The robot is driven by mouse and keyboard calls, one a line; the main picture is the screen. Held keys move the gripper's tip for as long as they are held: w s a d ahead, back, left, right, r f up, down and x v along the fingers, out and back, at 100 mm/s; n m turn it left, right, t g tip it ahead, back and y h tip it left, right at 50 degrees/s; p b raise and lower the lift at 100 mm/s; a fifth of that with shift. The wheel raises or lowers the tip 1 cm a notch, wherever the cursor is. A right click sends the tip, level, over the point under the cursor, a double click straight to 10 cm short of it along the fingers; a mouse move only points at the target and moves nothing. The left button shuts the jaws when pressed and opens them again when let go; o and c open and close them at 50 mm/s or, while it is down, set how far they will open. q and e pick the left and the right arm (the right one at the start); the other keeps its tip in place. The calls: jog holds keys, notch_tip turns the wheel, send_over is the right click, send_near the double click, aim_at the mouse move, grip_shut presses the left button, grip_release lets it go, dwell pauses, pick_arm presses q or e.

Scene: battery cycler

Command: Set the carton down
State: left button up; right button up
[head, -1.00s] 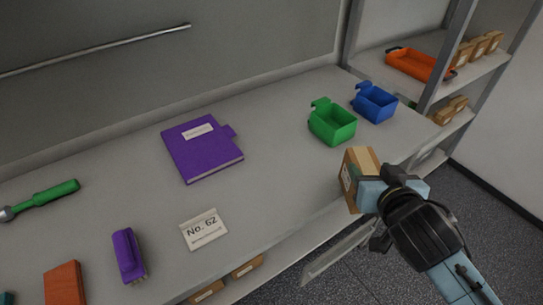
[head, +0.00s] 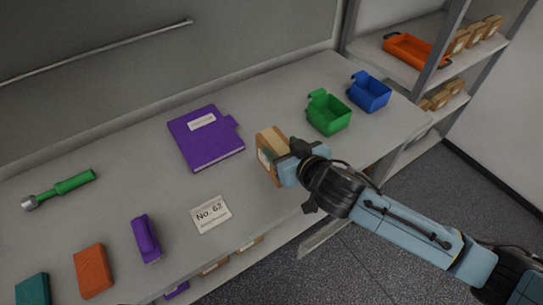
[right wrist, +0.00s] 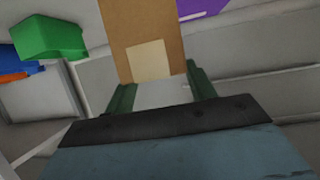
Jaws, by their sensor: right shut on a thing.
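The carton (head: 269,153) is a small brown cardboard box with a pale label. My right gripper (head: 292,157) is shut on it. In the head view the carton is over the grey bench top (head: 262,209), right of the purple binder; whether it touches the top I cannot tell. In the right wrist view the carton (right wrist: 146,30) stands between the green fingers (right wrist: 153,90), with its label facing the camera. My left gripper is not in view.
Around the carton are a purple binder (head: 206,143), a green bin (head: 328,117), a blue bin (head: 371,94) and a "No. 62" card (head: 211,214). Shelves with an orange tray (head: 408,51) stand right.

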jog(key=shift+f, duration=2.5)
jog(key=shift+b, duration=0.3)
jog(key=o, duration=1.7)
jog(key=shift+f, duration=0.15)
jog(key=shift+r, duration=0.2)
jog(key=v, duration=1.2)
